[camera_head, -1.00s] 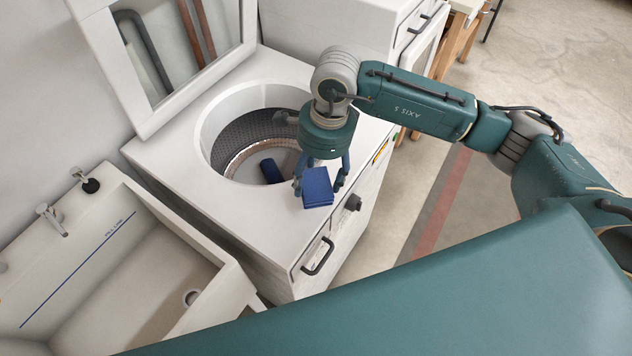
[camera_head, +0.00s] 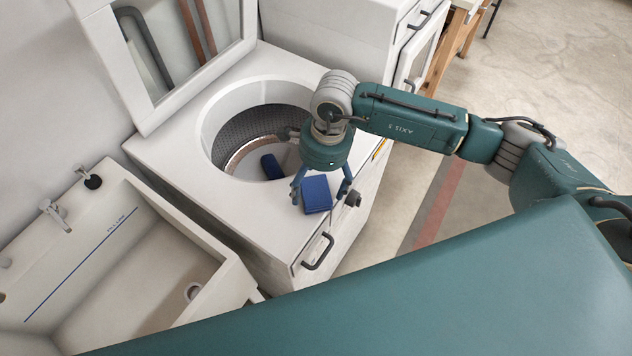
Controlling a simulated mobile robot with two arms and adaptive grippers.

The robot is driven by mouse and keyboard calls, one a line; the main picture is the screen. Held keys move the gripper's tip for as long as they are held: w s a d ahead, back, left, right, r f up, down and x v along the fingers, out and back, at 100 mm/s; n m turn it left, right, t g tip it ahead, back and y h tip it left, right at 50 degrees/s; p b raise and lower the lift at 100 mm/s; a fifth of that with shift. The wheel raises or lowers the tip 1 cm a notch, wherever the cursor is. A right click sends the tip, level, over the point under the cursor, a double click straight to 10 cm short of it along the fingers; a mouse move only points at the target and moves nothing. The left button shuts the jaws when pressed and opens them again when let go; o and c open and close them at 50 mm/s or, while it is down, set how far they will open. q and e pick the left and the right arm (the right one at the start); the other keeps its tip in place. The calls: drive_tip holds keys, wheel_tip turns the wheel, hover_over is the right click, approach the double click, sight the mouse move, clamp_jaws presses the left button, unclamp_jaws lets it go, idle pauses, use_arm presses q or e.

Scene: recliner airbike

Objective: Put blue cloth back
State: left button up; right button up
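A folded blue cloth (camera_head: 317,195) lies on the white top of the washing machine (camera_head: 265,221), near its front edge and beside the round opening. My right gripper (camera_head: 322,194) points down over this cloth. Its fingers are spread wide, one on each side of the cloth, and appear apart from it. A second dark blue cloth (camera_head: 271,167) lies inside the machine's drum (camera_head: 240,140). My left gripper is out of view.
The machine's lid (camera_head: 165,100) stands open at the back left. A sink (camera_head: 215,248) with taps stands at the left. A white cabinet (camera_head: 330,30) is behind. A handle (camera_head: 318,254) and a dark knob (camera_head: 352,198) stick out at the machine's front.

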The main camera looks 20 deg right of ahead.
sight(322, 186)
drive_tip(key=shift+r, duration=0.5)
wheel_tip(322, 186, up, 11)
drive_tip(key=d+b, duration=0.1)
drive_tip(key=b, duration=0.1)
drive_tip(key=shift+d+b, duration=0.25)
drive_tip(key=shift+b, duration=0.15)
drive_tip(key=shift+s, duration=0.15)
